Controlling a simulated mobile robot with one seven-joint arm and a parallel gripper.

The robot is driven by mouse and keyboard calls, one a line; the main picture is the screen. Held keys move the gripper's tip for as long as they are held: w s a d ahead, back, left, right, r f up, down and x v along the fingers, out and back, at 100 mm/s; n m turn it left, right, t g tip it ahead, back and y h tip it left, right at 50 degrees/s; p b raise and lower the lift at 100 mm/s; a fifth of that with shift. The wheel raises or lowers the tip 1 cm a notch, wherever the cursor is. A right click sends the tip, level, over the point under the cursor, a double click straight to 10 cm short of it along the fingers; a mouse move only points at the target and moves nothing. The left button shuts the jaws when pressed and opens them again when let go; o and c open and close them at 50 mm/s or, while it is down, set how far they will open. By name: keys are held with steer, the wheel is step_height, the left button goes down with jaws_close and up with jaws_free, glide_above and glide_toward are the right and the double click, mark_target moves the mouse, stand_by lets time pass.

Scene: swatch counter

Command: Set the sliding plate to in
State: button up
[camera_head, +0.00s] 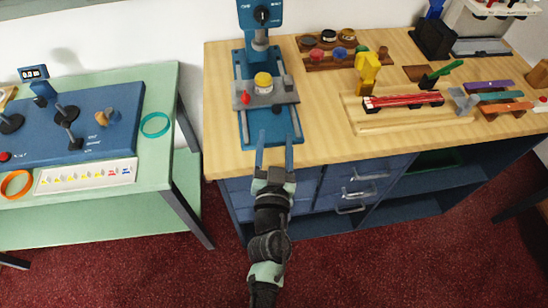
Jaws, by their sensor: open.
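The sliding plate (283,97) is a grey plate across the rails of the blue stand (256,142). It sits about midway along the base, in front of the stand's upper head (262,42). A jar with a yellow lid (263,81) stands on the plate, and a small red knob (246,97) is at its left front. My gripper (276,134) is open and empty, with its two fingers pointing toward the stand. In the picture its fingertips overlap the front of the blue base, below the plate. I cannot tell their height or whether they touch it.
The wooden counter (330,120) is clear just right of the stand. Farther right are a tray with a red-striped piece (403,101), a yellow stand (367,72) and a rack of jars (335,62). A green table (155,175) with a blue panel (85,135) stands left.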

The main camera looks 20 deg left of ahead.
steer(key=shift+v, duration=2.65)
